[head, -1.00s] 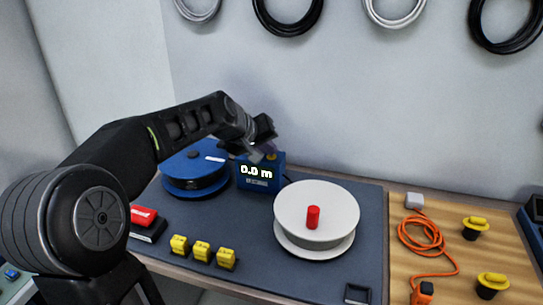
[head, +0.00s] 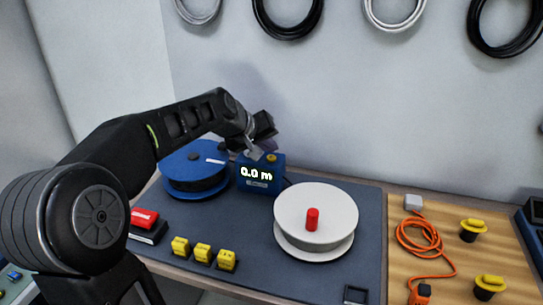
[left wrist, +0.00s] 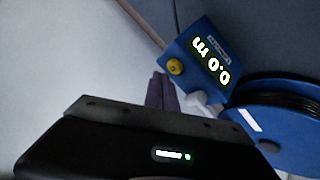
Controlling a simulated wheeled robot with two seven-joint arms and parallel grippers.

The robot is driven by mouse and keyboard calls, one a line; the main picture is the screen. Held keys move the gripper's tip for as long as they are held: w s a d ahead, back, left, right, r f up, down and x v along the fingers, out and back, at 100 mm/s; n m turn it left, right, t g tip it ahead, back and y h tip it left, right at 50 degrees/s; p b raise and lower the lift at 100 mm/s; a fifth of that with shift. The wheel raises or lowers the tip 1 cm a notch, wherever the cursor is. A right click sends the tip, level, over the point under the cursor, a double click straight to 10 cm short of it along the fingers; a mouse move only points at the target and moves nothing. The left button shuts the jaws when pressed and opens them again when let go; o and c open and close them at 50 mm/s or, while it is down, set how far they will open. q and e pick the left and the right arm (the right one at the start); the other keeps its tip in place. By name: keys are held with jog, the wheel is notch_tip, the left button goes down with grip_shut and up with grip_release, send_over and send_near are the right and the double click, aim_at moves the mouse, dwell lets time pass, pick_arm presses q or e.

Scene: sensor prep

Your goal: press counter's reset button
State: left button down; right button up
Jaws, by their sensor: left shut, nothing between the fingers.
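The blue counter (head: 259,178) stands at the back of the grey mat, its display reading 0.0 m. Its yellow reset button (head: 271,158) is on top. In the left wrist view the counter (left wrist: 197,60) appears tilted, with the yellow button (left wrist: 175,67) on its near side. My left gripper (head: 256,154) is just above the counter, left of the button. In the left wrist view the shut, empty fingers (left wrist: 161,92) point toward the button and appear apart from it. My right gripper is in neither view.
A blue cable spool (head: 193,172) is left of the counter. A white reel (head: 318,210) with a red knob is to its right. Several yellow blocks (head: 203,252) and a red-topped box (head: 146,222) are in front. An orange cable (head: 420,238) lies on the wooden board.

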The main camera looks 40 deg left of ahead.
aim_at(270, 159)
pick_arm(q)
jog(key=shift+r+p, duration=1.95)
jog(key=shift+r, duration=0.55)
